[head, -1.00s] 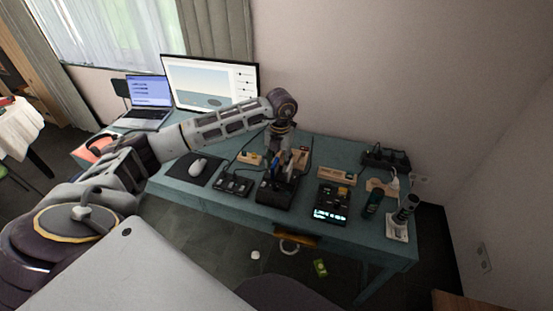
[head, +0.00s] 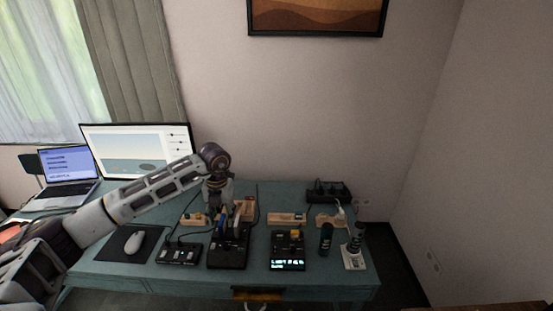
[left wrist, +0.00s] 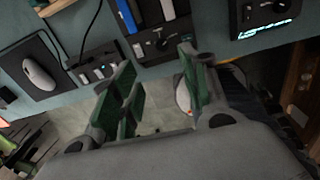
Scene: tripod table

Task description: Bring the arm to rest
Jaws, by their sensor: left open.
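My left arm reaches in from the left in the head view and bends down at its wrist over the teal desk (head: 320,285). My left gripper (head: 228,212) hangs over the middle of the desk, in front of or above a black device (head: 228,252); the gap between them is hard to tell. In the left wrist view my left gripper (left wrist: 157,68) is open, with its green-padded fingers apart and nothing between them. The black device, with blue and white upright pieces, shows just beyond the fingers there (left wrist: 160,42). My right gripper is not in view.
A small black panel (head: 179,253) and a mouse (head: 134,243) on a dark mat lie left of the gripper. A device with a lit display (head: 287,250), a dark green cylinder (head: 326,239) and a power strip (head: 328,191) stand right. A monitor (head: 135,150) and laptop (head: 68,178) stand behind, left.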

